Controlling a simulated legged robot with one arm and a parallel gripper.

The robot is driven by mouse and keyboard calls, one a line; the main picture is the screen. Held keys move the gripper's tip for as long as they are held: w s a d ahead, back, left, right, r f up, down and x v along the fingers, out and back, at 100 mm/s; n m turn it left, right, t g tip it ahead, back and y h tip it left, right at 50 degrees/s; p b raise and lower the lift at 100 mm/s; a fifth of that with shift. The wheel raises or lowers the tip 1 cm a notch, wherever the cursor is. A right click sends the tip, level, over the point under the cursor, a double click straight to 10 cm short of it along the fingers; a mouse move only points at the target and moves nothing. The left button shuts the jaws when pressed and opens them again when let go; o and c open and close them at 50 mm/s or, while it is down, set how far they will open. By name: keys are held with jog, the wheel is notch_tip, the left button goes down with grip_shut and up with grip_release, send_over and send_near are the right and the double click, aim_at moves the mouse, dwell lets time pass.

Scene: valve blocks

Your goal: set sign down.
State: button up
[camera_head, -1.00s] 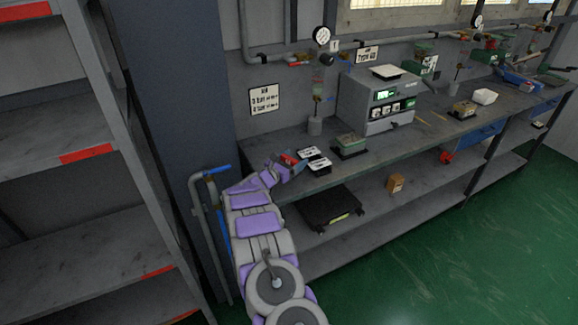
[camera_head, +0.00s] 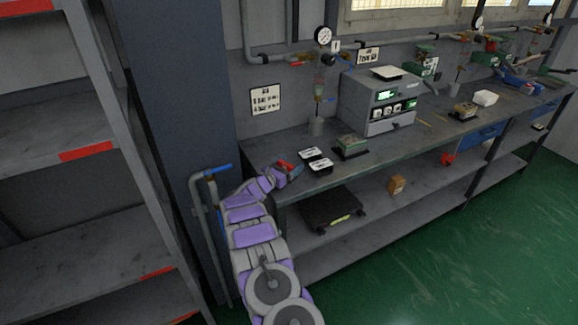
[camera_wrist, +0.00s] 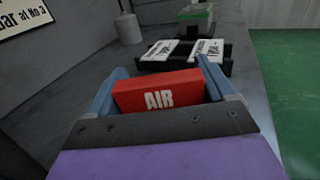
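The red sign (camera_wrist: 160,95) with white "AIR" lettering sits between the two blue fingers of my gripper (camera_wrist: 163,82) in the wrist view. The fingers appear closed on its ends. In the head view the red sign (camera_head: 284,165) shows small at my gripper (camera_head: 287,170), over the near left end of the workbench (camera_head: 345,185). Whether its underside touches the bench is hidden. Two black stands with white plates (camera_head: 310,154) (camera_head: 318,165) lie on the bench just right of my gripper; they also show ahead in the wrist view (camera_wrist: 210,52).
A green-topped block (camera_head: 351,146) and a grey cylinder (camera_head: 316,127) stand farther back on the bench. A grey instrument box (camera_head: 378,103) stands beyond. A blue-handled pipe (camera_head: 205,200) and dark column (camera_head: 180,120) are close left of my arm.

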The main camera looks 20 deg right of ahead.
jog(key=o, duration=0.3)
jog(key=shift+a, duration=0.2)
jog(key=shift+d+r, duration=0.1)
jog(key=shift+a, duration=0.2)
jog(key=p+v, duration=0.2)
jog(key=v, duration=0.8)
jog(key=shift+a+r, duration=0.1)
jog(key=shift+a, duration=0.05)
jog(key=shift+s+a, duration=0.4)
jog(key=shift+a, duration=0.15)
